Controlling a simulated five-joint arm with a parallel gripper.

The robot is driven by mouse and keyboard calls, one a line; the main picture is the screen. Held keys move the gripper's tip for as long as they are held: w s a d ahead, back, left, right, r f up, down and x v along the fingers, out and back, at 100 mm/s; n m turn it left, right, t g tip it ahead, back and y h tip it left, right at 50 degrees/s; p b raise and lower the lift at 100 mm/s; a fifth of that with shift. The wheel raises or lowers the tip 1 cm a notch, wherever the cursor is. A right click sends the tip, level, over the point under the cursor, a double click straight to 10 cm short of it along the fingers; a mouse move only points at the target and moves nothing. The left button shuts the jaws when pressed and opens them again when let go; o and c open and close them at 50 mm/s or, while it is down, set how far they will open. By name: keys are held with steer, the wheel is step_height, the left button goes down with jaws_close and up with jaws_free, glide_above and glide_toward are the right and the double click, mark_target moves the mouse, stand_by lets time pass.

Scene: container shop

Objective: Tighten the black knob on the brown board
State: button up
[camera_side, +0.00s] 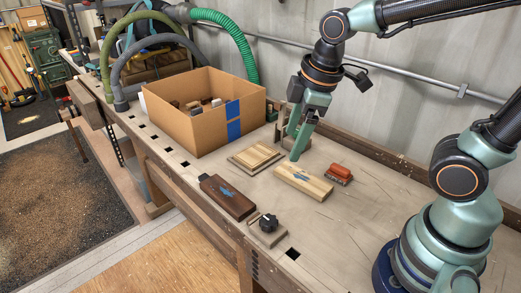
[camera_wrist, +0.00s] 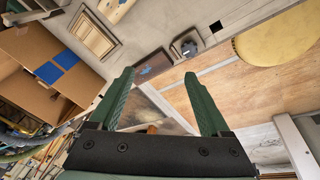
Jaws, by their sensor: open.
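The black knob (camera_side: 268,221) stands on a small brown board (camera_side: 264,237) near the bench's front edge. In the wrist view the knob (camera_wrist: 187,46) shows beyond my fingertips, small and right of centre. My gripper (camera_side: 295,142) is open and empty, above the bench near the back, well apart from the knob and up and right of it in the side view. Its two green fingers also show spread in the wrist view (camera_wrist: 159,76). The board's surface under the knob is partly hidden by the knob.
A dark brown block (camera_side: 228,198) lies left of the knob. A pale wood block (camera_side: 303,182), a framed square panel (camera_side: 256,158) and an orange-handled brush (camera_side: 340,173) lie nearby. A cardboard box (camera_side: 197,131) with blue tape stands behind left. The bench is clear right of the knob.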

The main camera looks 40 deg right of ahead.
mark_target(269, 220)
steer(key=a+f+n+g, duration=0.3)
steer(key=a+f+n, duration=0.35)
steer(key=n, duration=0.45)
step_height(269, 220, down, 12)
steer(key=shift+w+r, duration=0.1)
steer(key=shift+w, duration=0.05)
jaws_close()
